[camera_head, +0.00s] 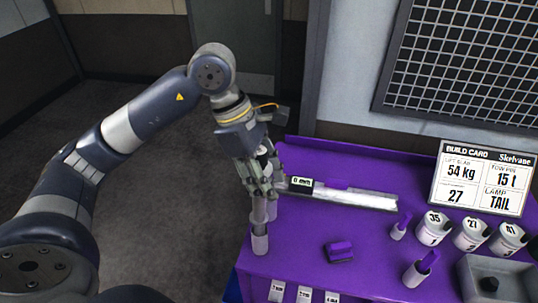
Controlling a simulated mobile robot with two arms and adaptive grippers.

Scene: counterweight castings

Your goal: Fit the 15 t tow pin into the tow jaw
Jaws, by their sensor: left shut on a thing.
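My left gripper (262,183) reaches down over the left edge of the purple bench. It is shut on a grey, pin-like cylinder (260,210), mostly covered by the fingers. A wider grey cylindrical piece (260,243) shows directly below, at the bench's left edge; I cannot tell whether the two are joined or apart. Two more grey cylinders with purple tops, a rear one (399,230) and a front one (418,272), stand to the right. I cannot tell for sure which piece is the tow jaw. My right gripper is not in view.
A build card (480,178) reads 54 kg, 15 t, 27 and TAIL. A metal rail (350,198) with a 0 mm display lies behind. Labels (304,294) line the front.

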